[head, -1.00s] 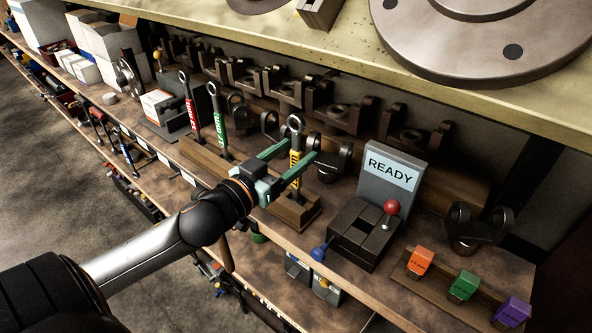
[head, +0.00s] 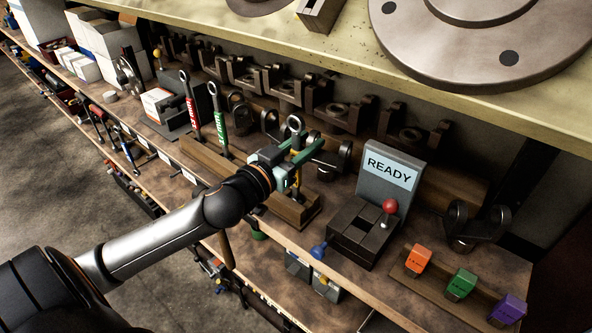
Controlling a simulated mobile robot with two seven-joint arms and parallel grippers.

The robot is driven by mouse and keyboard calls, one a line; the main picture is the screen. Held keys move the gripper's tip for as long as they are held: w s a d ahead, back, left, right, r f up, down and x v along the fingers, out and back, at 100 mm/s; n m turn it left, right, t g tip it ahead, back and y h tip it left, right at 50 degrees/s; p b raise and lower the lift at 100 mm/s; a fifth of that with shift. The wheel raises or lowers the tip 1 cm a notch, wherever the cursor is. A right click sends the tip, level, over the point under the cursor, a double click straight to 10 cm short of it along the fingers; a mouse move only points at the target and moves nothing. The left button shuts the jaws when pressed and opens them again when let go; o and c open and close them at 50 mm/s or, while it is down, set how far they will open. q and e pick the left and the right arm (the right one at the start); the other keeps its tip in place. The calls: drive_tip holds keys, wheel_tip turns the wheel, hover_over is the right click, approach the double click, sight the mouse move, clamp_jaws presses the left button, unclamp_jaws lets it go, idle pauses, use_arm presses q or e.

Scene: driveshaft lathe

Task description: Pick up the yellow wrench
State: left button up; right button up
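The yellow wrench (head: 295,123) stands upright in a wooden holder on the shelf, its dark ring end at the top. Its yellow handle is largely hidden behind my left gripper (head: 309,146). The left gripper has teal fingers that reach in around the handle just below the ring, one on either side. They look open, with a gap still showing, though contact with the handle is hard to judge. My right gripper is not in view.
A green wrench (head: 218,117) and a red wrench (head: 190,105) stand to the left. A READY display (head: 391,172) and a red-knobbed lever box (head: 366,230) stand to the right. Dark metal yokes (head: 335,113) line the back. An upper shelf (head: 330,55) overhangs.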

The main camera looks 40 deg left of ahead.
use_arm(q)
clamp_jaws()
idle(0.9)
